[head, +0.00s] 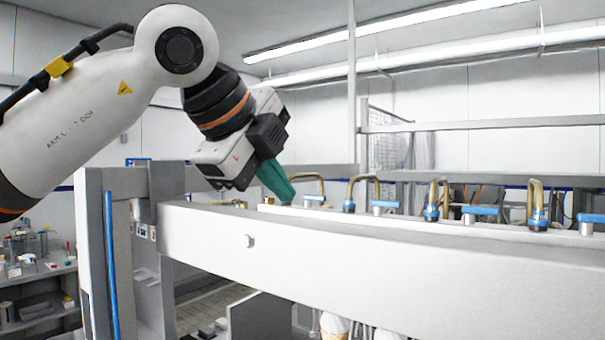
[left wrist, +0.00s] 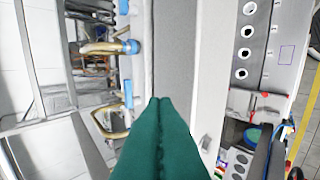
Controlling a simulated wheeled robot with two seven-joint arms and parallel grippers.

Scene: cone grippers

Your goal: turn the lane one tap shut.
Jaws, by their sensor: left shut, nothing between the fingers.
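A row of taps with blue handles and bent brass pipes runs along the top of a long white beam. The leftmost blue tap handle (head: 314,198) lies nearest my left gripper; no lane label is readable. My left gripper (head: 286,196) comes down from the upper left, with green fingers shut and empty. Its tips are close left of that handle, and contact cannot be told. In the left wrist view the shut green fingers (left wrist: 160,102) reach over the grey beam top, with a brass pipe and blue fitting (left wrist: 131,47) to their left. My right gripper is not in view.
More blue tap handles (head: 385,204) and brass pipes (head: 437,185) stand to the right along the white beam (head: 350,265). A grey post (head: 165,182) rises at the beam's left end. Cones (head: 334,326) hang below. The space above the taps is clear.

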